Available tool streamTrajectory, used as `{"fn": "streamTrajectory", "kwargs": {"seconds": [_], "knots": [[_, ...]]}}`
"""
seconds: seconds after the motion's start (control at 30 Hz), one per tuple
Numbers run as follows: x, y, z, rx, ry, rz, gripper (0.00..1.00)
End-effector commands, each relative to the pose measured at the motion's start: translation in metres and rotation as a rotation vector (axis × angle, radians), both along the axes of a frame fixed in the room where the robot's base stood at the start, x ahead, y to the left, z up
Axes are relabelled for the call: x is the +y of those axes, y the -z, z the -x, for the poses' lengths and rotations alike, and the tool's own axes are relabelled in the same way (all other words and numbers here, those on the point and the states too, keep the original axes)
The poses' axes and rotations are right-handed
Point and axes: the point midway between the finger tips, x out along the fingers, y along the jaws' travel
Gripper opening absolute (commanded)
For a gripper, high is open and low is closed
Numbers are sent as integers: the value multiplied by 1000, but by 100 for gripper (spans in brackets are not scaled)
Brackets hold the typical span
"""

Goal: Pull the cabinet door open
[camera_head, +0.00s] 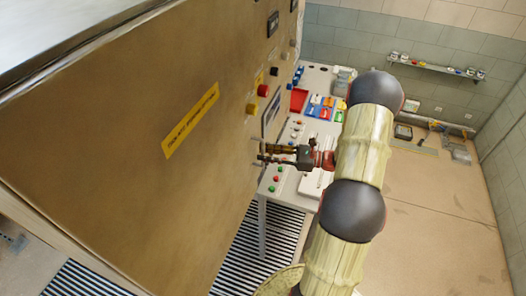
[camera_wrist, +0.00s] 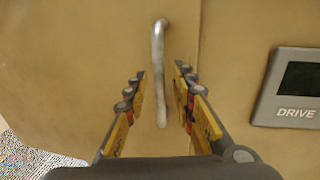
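The cabinet door (camera_head: 120,195) is a large brownish-tan panel filling the left of the head view, with a yellow label on it. In the wrist view the door (camera_wrist: 75,60) lies left of a vertical seam and looks shut. Its handle (camera_wrist: 158,70) is a curved metal bar just left of that seam. My gripper (camera_wrist: 161,85) is open, with one yellow-and-black finger on each side of the handle and gaps visible on both sides. In the head view my gripper (camera_head: 262,152) is at the cabinet face; the handle is hard to make out there.
A grey DRIVE display (camera_wrist: 295,88) is right of the handle. Buttons and knobs, including a red one (camera_head: 263,90), line the cabinet face. A control desk (camera_head: 290,180) stands behind my gripper. A wall shelf (camera_head: 436,66) holds small items. Open floor (camera_head: 430,240) lies at right.

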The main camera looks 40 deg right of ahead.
Motion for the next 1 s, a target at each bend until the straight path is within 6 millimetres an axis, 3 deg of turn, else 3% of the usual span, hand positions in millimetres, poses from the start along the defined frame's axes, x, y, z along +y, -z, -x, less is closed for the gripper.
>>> {"fn": "streamTrajectory", "kwargs": {"seconds": [0.43,0.87,1.0], "knots": [[8,0,-9,0,0,0,25],[8,0,-9,1,-1,1,0],[8,0,-9,1,-1,1,0]]}}
